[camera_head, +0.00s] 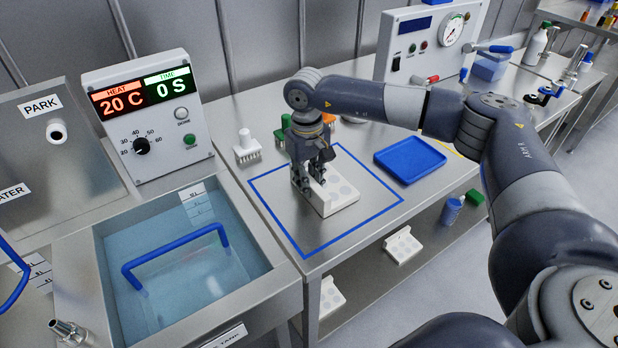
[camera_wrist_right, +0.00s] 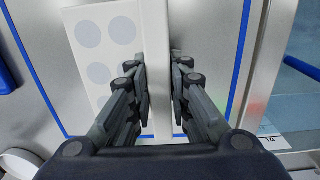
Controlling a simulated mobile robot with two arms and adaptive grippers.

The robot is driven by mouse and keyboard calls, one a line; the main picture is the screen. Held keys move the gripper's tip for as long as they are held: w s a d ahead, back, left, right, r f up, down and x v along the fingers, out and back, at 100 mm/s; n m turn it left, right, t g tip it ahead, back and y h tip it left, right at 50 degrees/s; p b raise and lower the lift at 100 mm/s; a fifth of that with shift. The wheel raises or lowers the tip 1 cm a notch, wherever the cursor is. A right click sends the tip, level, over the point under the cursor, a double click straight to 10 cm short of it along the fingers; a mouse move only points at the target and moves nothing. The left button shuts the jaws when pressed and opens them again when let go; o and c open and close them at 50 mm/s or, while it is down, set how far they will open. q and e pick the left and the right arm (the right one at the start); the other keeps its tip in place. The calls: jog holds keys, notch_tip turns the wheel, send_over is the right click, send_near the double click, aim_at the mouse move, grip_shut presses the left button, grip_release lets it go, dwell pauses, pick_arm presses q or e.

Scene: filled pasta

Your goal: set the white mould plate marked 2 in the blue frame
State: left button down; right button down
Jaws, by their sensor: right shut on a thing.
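The white mould plate (camera_head: 342,196) has round grey recesses and an upright wall along one side. It is inside the blue frame (camera_head: 351,228) marked on the steel table and looks flat on it, though I cannot tell of any small gap beneath. My right gripper (camera_head: 314,172) points down and is shut on the upright wall. In the right wrist view the fingers (camera_wrist_right: 159,85) are on both sides of this wall, with the plate's recessed face (camera_wrist_right: 100,40) to the left and a blue line (camera_wrist_right: 240,65) to the right. No number is readable on the plate. My left gripper is not in view.
A blue tray (camera_head: 410,159) lies right of the frame. White (camera_head: 246,148) and green (camera_head: 285,129) brushes stand behind it. A water bath (camera_head: 185,262) with a blue handle is left. Other white plates (camera_head: 403,246) are on the lower shelf.

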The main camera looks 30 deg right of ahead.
jog(key=shift+a+f, duration=0.1)
jog(key=shift+f, duration=0.05)
jog(key=c, duration=1.5)
grip_release()
jog(key=shift+r, duration=0.7)
notch_tip(320, 180, up, 11)
jog(key=shift+a+r+b, duration=0.1)
jog(key=shift+b, duration=0.95)
